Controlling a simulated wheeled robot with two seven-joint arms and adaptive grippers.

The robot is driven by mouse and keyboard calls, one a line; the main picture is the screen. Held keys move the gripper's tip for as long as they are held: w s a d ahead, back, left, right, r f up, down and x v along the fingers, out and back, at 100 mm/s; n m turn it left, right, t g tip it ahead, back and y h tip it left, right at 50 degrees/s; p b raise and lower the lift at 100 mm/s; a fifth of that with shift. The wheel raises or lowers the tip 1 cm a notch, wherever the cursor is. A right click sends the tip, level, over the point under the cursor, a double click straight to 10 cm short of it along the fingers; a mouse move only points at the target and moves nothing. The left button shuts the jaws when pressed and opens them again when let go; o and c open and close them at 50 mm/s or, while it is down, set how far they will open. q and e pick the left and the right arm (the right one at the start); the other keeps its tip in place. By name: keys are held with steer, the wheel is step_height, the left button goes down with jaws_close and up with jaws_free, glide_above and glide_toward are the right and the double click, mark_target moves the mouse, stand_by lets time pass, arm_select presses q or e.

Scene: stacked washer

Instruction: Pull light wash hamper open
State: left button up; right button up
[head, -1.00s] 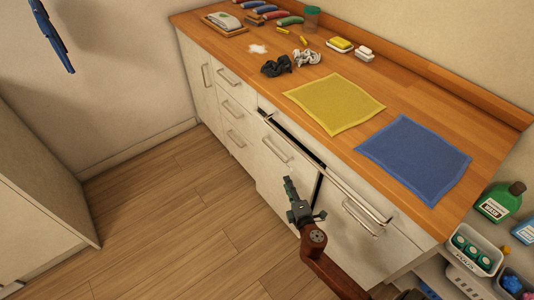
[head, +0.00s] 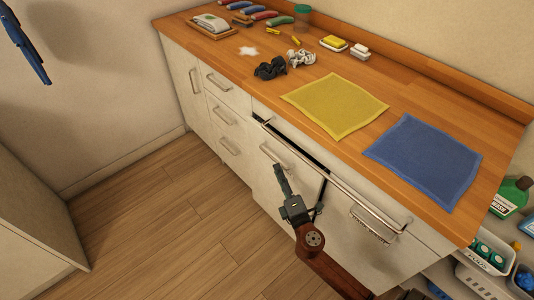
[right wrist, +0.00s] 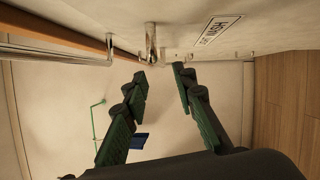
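The light wash hamper is probably the pale front panel (head: 262,182) with a bar handle (head: 268,151), left of centre under the counter. A dark gap (head: 312,160) shows along its top edge, so it seems slightly ajar. My right gripper (head: 279,170) is just in front of this panel, at the handle's lower right. In the right wrist view my right gripper (right wrist: 160,74) has its green fingers apart with nothing between them. A metal handle (right wrist: 151,42) lies just beyond the tips, beside a partly legible "WASH" label (right wrist: 218,31). My left gripper is not in view.
A second panel with a handle (head: 374,226) and a long metal rail (head: 350,194) are to the right. The counter (head: 235,62) holds a yellow cloth (head: 334,104), a blue cloth (head: 423,160) and small items. The floor (head: 170,225) left of the cabinets is clear.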

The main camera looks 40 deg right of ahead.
mark_target(271, 156)
steer(key=shift+b+x, duration=0.7)
steer(key=shift+x, duration=3.3)
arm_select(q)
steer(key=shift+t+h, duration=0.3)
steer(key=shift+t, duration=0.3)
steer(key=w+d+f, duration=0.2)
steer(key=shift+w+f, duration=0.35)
arm_select(e)
jaws_close()
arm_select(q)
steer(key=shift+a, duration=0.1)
arm_select(e)
steer(key=shift+a, duration=0.1)
